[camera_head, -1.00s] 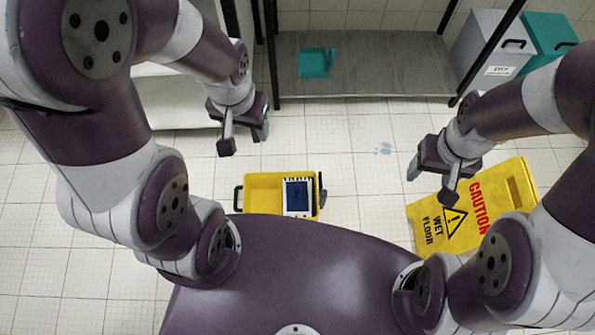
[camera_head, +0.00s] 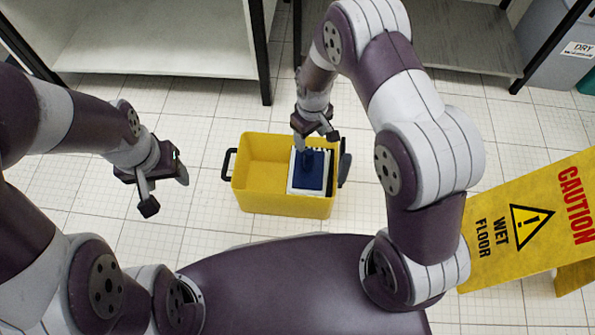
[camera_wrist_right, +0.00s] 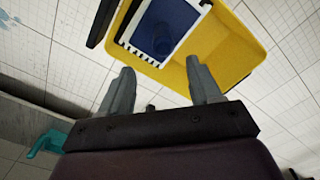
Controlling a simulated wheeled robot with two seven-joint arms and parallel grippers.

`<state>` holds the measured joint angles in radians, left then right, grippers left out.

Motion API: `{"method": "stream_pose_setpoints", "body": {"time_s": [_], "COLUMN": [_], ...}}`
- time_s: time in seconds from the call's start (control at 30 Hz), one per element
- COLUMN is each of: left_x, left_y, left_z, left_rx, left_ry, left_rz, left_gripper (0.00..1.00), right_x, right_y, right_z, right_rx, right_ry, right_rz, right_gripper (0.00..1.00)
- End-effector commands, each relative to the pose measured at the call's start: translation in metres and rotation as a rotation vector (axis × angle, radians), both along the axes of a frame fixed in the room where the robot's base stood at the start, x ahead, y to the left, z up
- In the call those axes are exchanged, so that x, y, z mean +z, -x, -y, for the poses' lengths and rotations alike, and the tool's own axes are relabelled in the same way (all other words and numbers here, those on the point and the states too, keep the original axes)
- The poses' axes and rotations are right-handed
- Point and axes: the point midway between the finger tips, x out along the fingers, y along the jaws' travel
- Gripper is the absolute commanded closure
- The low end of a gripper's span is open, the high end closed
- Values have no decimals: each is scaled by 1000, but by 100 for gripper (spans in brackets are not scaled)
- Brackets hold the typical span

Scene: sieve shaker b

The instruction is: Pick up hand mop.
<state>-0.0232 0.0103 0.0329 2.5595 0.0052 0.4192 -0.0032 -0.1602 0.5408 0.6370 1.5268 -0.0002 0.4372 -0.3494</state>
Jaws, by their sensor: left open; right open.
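A yellow bucket (camera_head: 260,170) stands on the floor in the middle of the head view. A white tray (camera_head: 292,182) with a dark blue flat piece (camera_head: 313,176) sits at its right side. A dark blue upright knob or handle (camera_wrist_right: 163,46) shows on that piece in the right wrist view; it looks like the hand mop, though dark and small. My right gripper (camera_head: 317,140) is open and empty at the bucket's far right rim, its fingers (camera_wrist_right: 160,70) pointing toward the blue piece, apart from it. My left gripper (camera_head: 165,190) is open and empty, left of the bucket.
A yellow wet-floor sign (camera_head: 500,255) stands at the right. A shelf (camera_head: 160,45) and dark rack posts are behind. A grey bin (camera_head: 562,50) is at the far right. A teal object (camera_wrist_right: 48,143) lies at the wrist view's lower left. Floor around the bucket is clear.

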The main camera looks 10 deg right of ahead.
Motion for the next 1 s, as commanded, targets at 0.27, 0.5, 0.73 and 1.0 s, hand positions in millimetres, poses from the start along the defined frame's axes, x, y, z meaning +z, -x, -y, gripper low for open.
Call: {"method": "stream_pose_setpoints", "body": {"time_s": [0.27, 0.5, 0.73, 1.0], "left_x": [-47, -80, -96, -94], "left_y": [1, 0, 0, 0], "left_z": [0, 0, 0, 0], "left_rx": [0, 0, 0, 0], "left_ry": [0, 0, 0, 0], "left_rz": [-2, -1, -2, -1], "left_gripper": [41, 41, 41, 41], "right_x": [-67, -101, -120, -118], "right_y": [1, 7, 9, 9], "right_z": [0, -3, -3, -3], "right_rx": [-2, -2, -3, -3], "right_ry": [0, 0, 0, 0], "right_rz": [-1, 0, 2, 1], "right_gripper": [37, 37, 37, 86]}}
